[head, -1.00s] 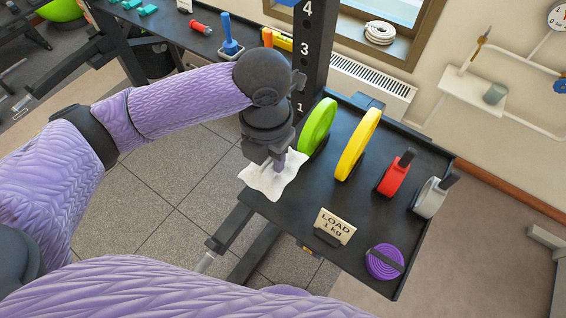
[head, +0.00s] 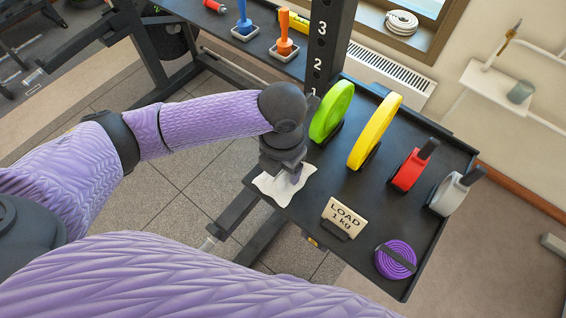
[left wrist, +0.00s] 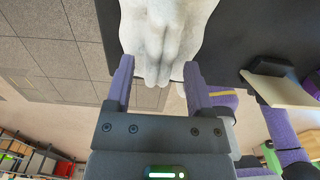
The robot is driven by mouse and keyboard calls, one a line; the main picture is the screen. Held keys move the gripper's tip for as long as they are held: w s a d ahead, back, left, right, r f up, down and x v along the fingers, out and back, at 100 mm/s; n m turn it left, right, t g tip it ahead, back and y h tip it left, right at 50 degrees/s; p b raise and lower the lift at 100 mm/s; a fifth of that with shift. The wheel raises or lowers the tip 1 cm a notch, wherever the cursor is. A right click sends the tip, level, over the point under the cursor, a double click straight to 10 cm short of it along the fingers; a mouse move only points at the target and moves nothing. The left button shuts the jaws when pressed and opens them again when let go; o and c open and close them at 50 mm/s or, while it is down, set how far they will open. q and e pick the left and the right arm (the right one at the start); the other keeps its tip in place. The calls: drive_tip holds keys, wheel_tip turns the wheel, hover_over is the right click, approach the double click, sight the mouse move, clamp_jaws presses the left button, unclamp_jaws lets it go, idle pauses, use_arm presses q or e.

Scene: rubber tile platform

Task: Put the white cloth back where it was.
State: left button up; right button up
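The white cloth (head: 272,188) lies crumpled at the near left corner of the black tray (head: 300,212), partly over its left edge. My left gripper (head: 293,176) is right above the cloth, pointing down. In the left wrist view the two fingers of my left gripper (left wrist: 158,76) stand apart. The bunched end of the cloth (left wrist: 160,30) shows between and beyond the fingertips, with gaps on both sides. The gripper hides part of the cloth in the head view. My right gripper is not in view.
On the tray stand a green disc (head: 330,112), a yellow disc (head: 374,130), a red weight (head: 409,170) and a grey weight (head: 449,193). A "LOAD 1 kg" sign (head: 343,217) and a purple rolled strap (head: 396,260) are near the front edge. A black numbered post (head: 322,45) rises behind.

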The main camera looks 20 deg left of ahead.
sight(281, 173)
use_arm(q)
drive_tip(key=shift+s, duration=0.1)
drive_tip(key=shift+r, duration=0.4)
wheel_tip(281, 173, up, 12)
drive_tip(key=p, duration=0.4)
drive_tip(key=shift+f, duration=0.25)
drive_tip(key=shift+s+f, duration=0.1)
drive_tip(key=shift+s, duration=0.05)
